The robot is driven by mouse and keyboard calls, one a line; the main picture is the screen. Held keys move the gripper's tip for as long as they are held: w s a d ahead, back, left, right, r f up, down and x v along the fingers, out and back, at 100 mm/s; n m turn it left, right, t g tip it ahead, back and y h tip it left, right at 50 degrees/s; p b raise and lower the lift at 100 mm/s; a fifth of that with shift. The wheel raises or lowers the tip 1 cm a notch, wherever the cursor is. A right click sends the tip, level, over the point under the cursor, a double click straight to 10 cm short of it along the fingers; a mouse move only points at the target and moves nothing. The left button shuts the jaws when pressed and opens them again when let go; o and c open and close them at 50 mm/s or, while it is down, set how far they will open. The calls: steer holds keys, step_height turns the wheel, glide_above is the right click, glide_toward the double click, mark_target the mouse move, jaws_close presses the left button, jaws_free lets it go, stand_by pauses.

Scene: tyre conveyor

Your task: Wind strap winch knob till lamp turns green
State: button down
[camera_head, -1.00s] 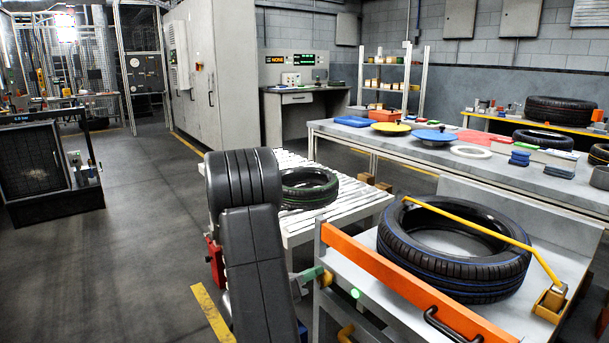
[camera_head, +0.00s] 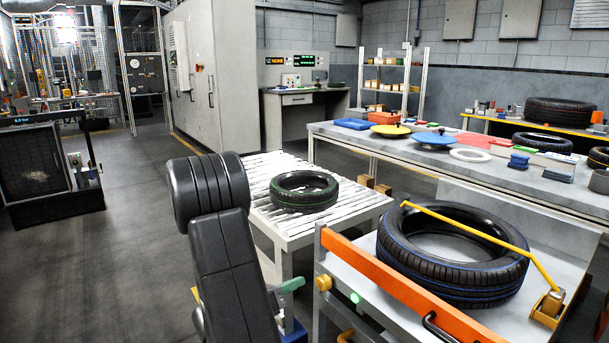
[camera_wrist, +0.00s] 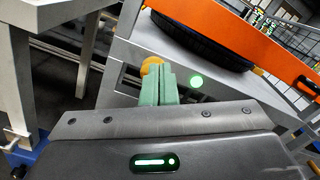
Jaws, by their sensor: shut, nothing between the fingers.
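The yellow winch knob (camera_head: 323,283) sits at the left end of the orange-fronted bench, and in the wrist view the knob (camera_wrist: 151,68) shows just beyond my fingertips. The lamp (camera_head: 355,297) right of it glows green; the lamp is also green in the wrist view (camera_wrist: 197,80). The yellow strap (camera_head: 472,228) runs across the large blue-lined tyre (camera_head: 400,250). My gripper (camera_head: 291,285) has green fingers and stands left of the knob, apart from it in the head view. In the wrist view my gripper (camera_wrist: 157,82) is shut and empty, its fingers partly covering the knob.
A slatted roller table (camera_head: 262,205) with a smaller tyre (camera_head: 305,191) stands behind my arm.

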mark_target(326, 282)
stand_by(0.3)
steer(key=shift+w+d+f+m+b, duration=0.1)
steer(key=shift+w+d+m+b, duration=0.45)
steer(key=shift+d+m+b, duration=0.55)
steer(key=shift+w+d+f+m+b, duration=0.1)
steer(key=shift+w+d+m+b, duration=0.65)
steer(key=shift+b, duration=0.7)
steer(key=shift+w+d+f+m+b, duration=0.1)
steer(key=shift+w+d+m+b, duration=0.4)
steer(key=shift+m+b, duration=0.7)
steer(key=shift+s+d, duration=0.1)
steer(key=shift+s, duration=0.05)
steer(key=shift+f, duration=0.2)
steer(key=shift+s+d, duration=0.25)
steer(key=shift+s, duration=0.15)
